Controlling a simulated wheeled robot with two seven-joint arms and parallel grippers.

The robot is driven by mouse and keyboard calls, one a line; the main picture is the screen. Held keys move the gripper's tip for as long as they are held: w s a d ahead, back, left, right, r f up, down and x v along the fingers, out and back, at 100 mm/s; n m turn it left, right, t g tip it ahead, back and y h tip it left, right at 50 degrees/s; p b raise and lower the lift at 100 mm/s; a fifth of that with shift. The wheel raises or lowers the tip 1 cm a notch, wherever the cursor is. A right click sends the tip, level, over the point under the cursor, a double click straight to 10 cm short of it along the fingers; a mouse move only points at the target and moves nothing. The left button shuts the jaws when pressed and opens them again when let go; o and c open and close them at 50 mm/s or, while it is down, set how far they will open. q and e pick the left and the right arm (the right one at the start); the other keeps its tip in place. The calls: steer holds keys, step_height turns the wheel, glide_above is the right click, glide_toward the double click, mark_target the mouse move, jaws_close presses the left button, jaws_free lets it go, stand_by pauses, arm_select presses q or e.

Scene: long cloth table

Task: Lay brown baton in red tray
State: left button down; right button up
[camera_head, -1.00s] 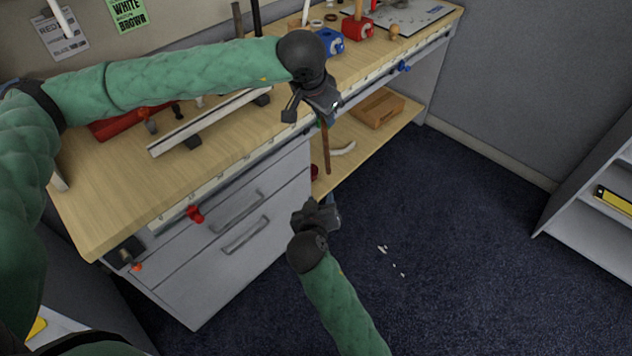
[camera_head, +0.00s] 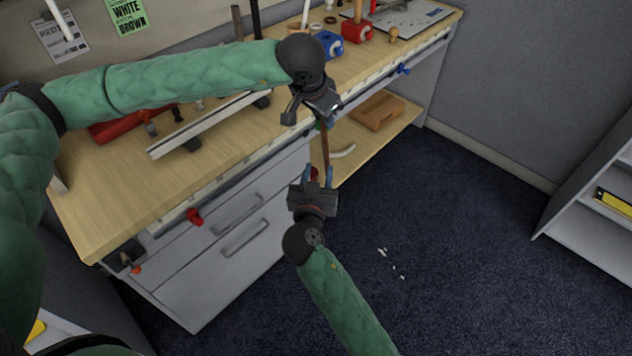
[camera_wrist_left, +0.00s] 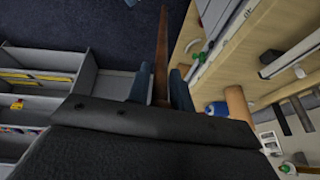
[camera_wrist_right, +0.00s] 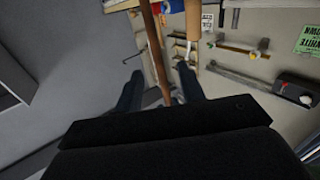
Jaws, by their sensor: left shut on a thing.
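The brown baton (camera_head: 325,150) hangs roughly upright below my left gripper (camera_head: 308,112), which is shut on it in front of the table edge. The baton also shows between the fingers in the left wrist view (camera_wrist_left: 161,55). My right gripper (camera_head: 315,178) is open, fingers pointing up, at the baton's lower end. In the right wrist view the baton (camera_wrist_right: 154,50) runs between its spread fingers; I cannot tell whether they touch. A long red object (camera_head: 112,130), possibly the red tray, lies on the tabletop, partly hidden by my left arm.
The wooden table (camera_head: 120,205) has grey drawers (camera_head: 235,225) below its front. A pale rail (camera_head: 210,122), a blue block (camera_head: 329,44) and a red block (camera_head: 356,32) stand on top. A wooden box (camera_head: 377,110) sits on the lower shelf. Floor at right is mostly clear.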

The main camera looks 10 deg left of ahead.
mark_target(325, 144)
steer(key=shift+w+d, duration=0.15)
steer(key=shift+w, duration=4.1)
jaws_close()
arm_select(q)
steer(key=c, duration=1.2)
jaws_free()
steer(key=shift+o, duration=0.2)
